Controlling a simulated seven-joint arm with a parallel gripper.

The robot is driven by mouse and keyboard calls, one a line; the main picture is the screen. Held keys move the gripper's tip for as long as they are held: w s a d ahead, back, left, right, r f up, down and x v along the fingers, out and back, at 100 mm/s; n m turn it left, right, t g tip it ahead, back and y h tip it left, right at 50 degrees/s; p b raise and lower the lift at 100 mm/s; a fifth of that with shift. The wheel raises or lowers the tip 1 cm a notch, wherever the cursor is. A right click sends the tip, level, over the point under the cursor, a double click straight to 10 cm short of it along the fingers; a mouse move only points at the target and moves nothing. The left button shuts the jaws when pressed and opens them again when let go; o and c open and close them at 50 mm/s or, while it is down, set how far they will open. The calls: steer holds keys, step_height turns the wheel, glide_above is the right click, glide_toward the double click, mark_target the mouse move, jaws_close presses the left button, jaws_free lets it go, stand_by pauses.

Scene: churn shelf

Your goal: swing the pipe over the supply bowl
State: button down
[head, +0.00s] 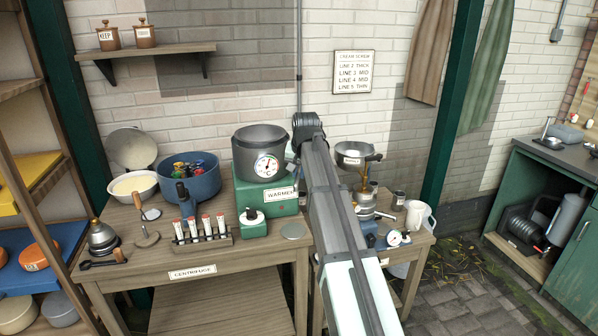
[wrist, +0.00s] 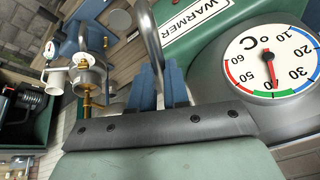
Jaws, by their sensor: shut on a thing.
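The grey curved pipe (wrist: 148,40) runs up between the two blue fingers of my gripper (wrist: 160,80) in the wrist view. My gripper is shut on it. In the head view my arm covers the gripper and most of the pipe, beside the warmer pot (head: 247,153). The supply bowl (head: 352,153) is a wide metal bowl with a white label, on top of the brass separator (head: 366,182) to the right of my arm. The separator also shows at the left of the wrist view (wrist: 87,80). I cannot tell where the pipe's free end points.
A tube rack (head: 202,238), a blue tub (head: 190,183) and a cream-coloured bowl (head: 133,187) stand on the left table. A white jug (head: 417,214) stands right of the separator.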

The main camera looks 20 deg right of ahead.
steer(key=shift+d, duration=0.15)
steer(key=d+n+g+y, duration=0.1)
steer(key=d+n+y, duration=0.3)
steer(key=d+n, duration=0.7)
steer(key=w+d+n+g+y, duration=0.1)
steer(key=w+d+n+g, duration=0.3)
steer(key=w+d+n, duration=0.5)
steer(key=shift+w+d+g, duration=0.3)
steer(key=shift+w+d, duration=0.25)
steer(key=shift+w, duration=1.05)
steer(key=c, duration=1.1)
jaws_free()
